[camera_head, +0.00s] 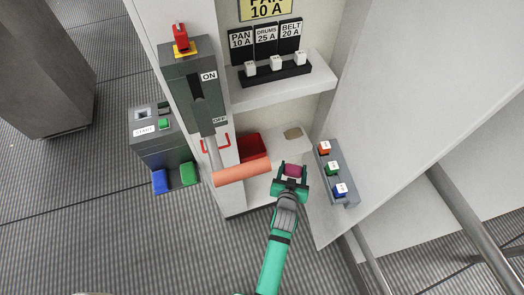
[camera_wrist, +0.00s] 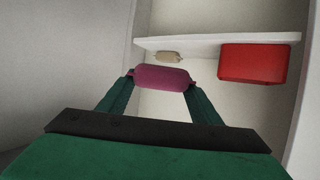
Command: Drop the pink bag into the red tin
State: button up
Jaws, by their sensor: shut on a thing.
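My gripper (camera_head: 291,178) is green and shut on the pink bag (camera_head: 292,170). In the wrist view the pink bag (camera_wrist: 161,78) sits crosswise between the two green fingertips, clear of the shelf. The red tin (camera_head: 253,149) stands on the lower shelf of the white cabinet, left of and beyond my gripper, partly hidden by the orange handle. It also shows in the wrist view (camera_wrist: 254,63), to the right of the bag and apart from it. The inside of the tin is hidden in the wrist view.
A tan bag (camera_head: 293,133) lies at the back of the lower shelf (camera_head: 262,186). An orange lever handle (camera_head: 242,174) juts out in front of the tin. The open cabinet door (camera_head: 385,100) carries a button panel (camera_head: 337,172) right of my gripper.

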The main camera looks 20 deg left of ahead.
jog(key=w+a+r+n+g+y, duration=0.1)
jog(key=w+a+r+n+y, duration=0.3)
jog(key=a, duration=0.5)
jog(key=w+a+r+n+g+y, duration=0.1)
jog(key=w+a+r+n+y, duration=0.2)
jog(key=a+r, duration=0.45)
notch_tip(320, 180, down, 8)
jog(key=w+a, duration=0.1)
jog(key=shift+w+a+r+m, duration=0.15)
jog(key=shift+a+m, duration=0.15)
jog(key=shift+a, duration=0.05)
jog(key=o, duration=1.1)
jog(key=shift+o, duration=0.2)
jog(key=v, duration=1)
jog(key=shift+s+d, duration=0.3)
